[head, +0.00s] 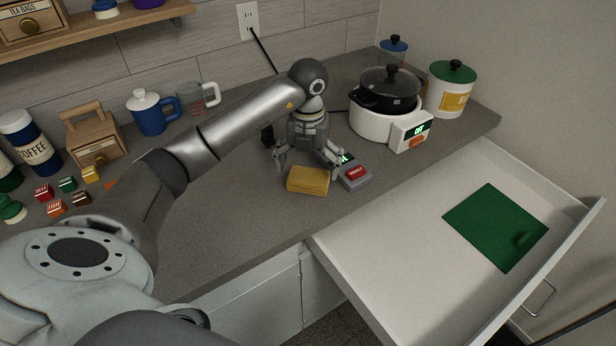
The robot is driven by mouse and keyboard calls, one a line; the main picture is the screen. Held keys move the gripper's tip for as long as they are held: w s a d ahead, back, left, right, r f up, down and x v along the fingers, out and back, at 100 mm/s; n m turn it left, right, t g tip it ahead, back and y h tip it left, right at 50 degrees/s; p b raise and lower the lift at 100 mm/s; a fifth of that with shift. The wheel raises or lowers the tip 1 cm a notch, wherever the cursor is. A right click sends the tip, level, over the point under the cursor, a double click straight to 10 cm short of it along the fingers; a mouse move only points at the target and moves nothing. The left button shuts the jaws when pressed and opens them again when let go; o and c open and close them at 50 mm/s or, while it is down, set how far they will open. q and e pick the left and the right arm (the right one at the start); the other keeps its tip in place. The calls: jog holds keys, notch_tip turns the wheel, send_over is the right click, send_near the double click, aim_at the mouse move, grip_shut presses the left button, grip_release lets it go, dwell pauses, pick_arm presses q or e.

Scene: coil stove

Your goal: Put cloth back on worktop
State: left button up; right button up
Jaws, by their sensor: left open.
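A flat green cloth (488,226) lies inside the open white drawer (385,262), toward its right side. A small darker green shape shows near the cloth's right corner; I cannot tell what it is. My left gripper (310,166) is over the grey worktop (228,205), pointing down with its fingers spread. It is open, with nothing seen between the fingers. It is well to the left of the cloth, just behind a yellow sponge (308,180). My right gripper is not in view.
A small grey device with a red button (355,174) sits beside the sponge. A black pot (387,92) stands on a white cooker (378,128) behind the drawer. Small coloured boxes, jars and mugs stand at the left. The worktop's front middle is clear.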

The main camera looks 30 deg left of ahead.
aim_at(308, 176)
pick_arm(q)
notch_tip(308, 176, up, 8)
jog(key=shift+r, duration=0.2)
